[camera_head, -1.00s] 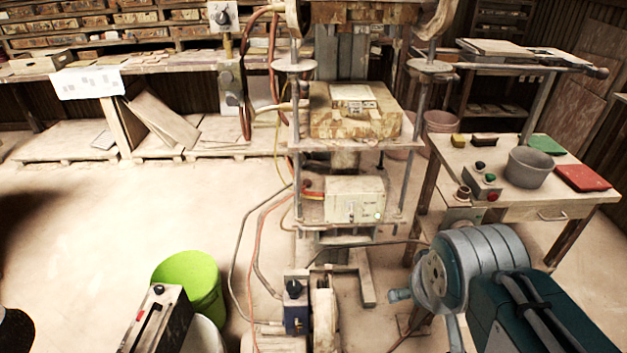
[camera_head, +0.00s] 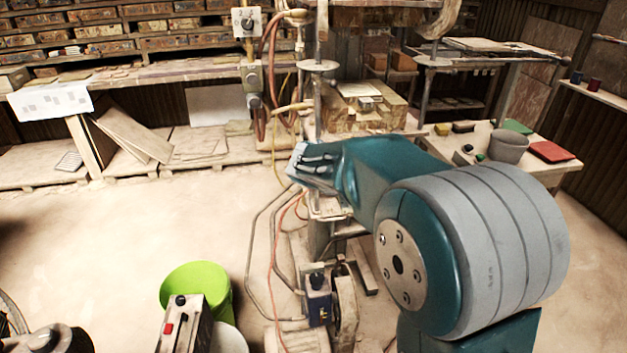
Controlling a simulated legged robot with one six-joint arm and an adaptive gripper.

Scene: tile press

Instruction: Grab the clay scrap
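I cannot pick out the clay scrap with certainty. The tile press (camera_head: 318,66) stands at centre, with a worn block (camera_head: 338,122) on its platform and a pale piece (camera_head: 362,90) on top. My teal and grey arm reaches in from the lower right, and its far part lies in front of the press's lower section. My gripper's fingers do not show; the far end of the arm is turned away or hidden.
A green bin (camera_head: 197,285) stands on the floor at lower left. A side table (camera_head: 545,178) at right holds a grey bucket (camera_head: 508,147), a red pad (camera_head: 552,152) and a green pad (camera_head: 517,127). Hoses (camera_head: 262,235) run beside the press.

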